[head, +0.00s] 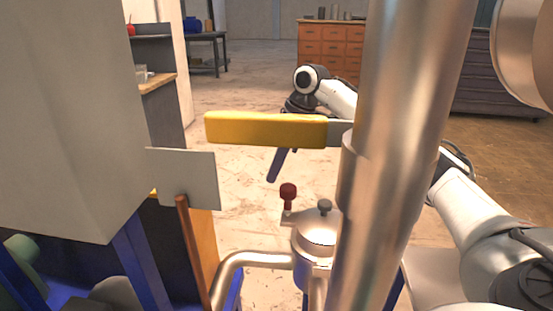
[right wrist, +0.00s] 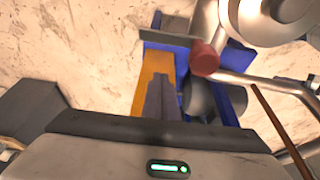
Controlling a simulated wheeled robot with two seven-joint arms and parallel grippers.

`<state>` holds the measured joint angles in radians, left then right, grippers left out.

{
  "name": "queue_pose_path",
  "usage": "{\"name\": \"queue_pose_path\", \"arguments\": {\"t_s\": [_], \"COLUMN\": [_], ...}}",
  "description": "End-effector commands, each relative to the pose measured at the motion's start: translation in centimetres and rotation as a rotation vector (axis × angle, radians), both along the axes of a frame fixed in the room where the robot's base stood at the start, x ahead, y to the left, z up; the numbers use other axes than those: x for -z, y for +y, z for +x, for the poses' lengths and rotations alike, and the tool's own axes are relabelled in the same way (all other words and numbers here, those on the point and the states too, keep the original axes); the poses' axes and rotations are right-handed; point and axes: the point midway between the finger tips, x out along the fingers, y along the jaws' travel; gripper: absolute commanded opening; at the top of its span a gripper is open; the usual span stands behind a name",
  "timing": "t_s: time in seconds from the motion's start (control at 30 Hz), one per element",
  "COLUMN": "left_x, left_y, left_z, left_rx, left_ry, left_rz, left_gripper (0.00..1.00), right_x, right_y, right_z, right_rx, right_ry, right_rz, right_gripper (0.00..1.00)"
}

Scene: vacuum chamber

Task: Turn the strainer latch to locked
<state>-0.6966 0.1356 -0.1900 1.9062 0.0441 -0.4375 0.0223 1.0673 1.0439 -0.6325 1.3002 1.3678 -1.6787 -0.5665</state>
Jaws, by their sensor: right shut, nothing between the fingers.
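The strainer (head: 317,238) is a round steel pot with a lid and a small dark knob on top, low in the middle of the head view. A red knob (head: 288,192) stands on a flat plate at its left; I take it for the latch handle. In the right wrist view the red knob (right wrist: 205,57) is just right of the fingers. My right gripper (head: 273,177) points down above and left of the red knob, apart from it, shut and empty. A yellow handle hides part of the gripper. My left gripper is not in view.
A thick vertical steel pipe (head: 405,140) crosses in front of my right arm. The yellow lever handle (head: 265,130) sticks out left from it. A grey cabinet (head: 70,110) fills the left, with a small grey plate (head: 188,178) beside it. A bent pipe (head: 250,259) joins the strainer.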

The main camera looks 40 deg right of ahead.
Motion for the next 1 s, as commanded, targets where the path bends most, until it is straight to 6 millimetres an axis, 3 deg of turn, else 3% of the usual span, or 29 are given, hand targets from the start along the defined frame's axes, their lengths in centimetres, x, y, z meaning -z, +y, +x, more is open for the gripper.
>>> {"name": "queue_pose_path", "arguments": {"t_s": [0.23,0.5,1.0], "left_x": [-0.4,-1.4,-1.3], "left_y": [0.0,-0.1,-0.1], "left_z": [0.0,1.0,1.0], "left_rx": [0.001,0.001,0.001], "left_ry": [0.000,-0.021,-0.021], "left_rz": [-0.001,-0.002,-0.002], "left_gripper": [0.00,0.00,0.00], "right_x": [4.7,4.4,4.5], "right_y": [0.8,-1.4,-1.7], "right_z": [1.1,-1.6,-2.0], "right_rx": [0.001,0.002,0.008], "right_ry": [0.002,0.001,0.000], "right_rz": [-0.001,-0.002,0.000], "right_gripper": [0.00,0.00,0.00]}}
